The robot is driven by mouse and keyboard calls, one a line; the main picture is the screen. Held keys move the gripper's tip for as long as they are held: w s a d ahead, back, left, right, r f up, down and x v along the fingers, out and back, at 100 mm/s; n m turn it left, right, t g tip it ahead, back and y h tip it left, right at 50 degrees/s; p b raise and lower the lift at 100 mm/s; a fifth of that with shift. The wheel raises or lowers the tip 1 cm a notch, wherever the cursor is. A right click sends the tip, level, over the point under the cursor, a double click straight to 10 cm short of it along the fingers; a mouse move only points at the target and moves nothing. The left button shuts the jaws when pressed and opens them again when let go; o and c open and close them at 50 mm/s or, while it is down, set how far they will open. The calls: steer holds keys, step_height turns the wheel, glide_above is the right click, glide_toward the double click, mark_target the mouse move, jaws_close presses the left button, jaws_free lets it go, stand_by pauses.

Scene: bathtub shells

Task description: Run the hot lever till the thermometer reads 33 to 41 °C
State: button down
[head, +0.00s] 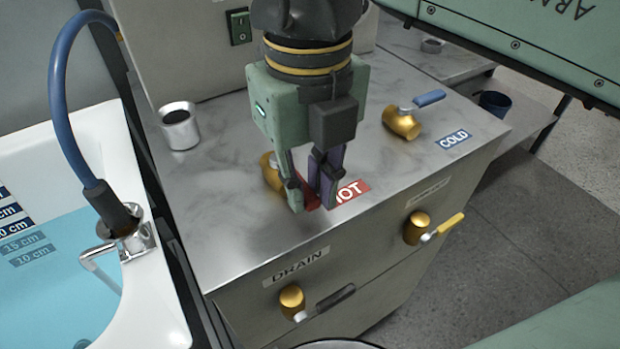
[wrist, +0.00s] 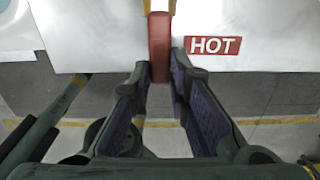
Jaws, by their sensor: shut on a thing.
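My gripper (head: 312,200) is at the hot valve on the steel cabinet top, and it is shut on the red hot lever (head: 311,200). In the wrist view the red lever (wrist: 159,45) runs down between my gripper's fingertips (wrist: 160,72). The brass hot valve body (head: 270,172) shows just left of my fingers. The red HOT label (head: 350,191) lies right of the lever. The white tub (head: 125,318) at left holds blue water (head: 60,275), with a depth scale on its wall. I cannot make out a thermometer or a reading.
The cold valve's blue lever (head: 429,98) is at the back right. The cabinet front carries a drain valve (head: 292,300) with a dark lever and a valve with a yellow lever (head: 450,224). A metal cup (head: 179,127) stands back left. A blue hose (head: 56,90) arches over the tub.

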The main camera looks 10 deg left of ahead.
mark_target(308, 196)
steer(key=c, duration=1.5)
jaws_free()
steer(key=shift+r, duration=0.15)
step_height(308, 196, up, 7)
steer(key=shift+r, duration=0.15)
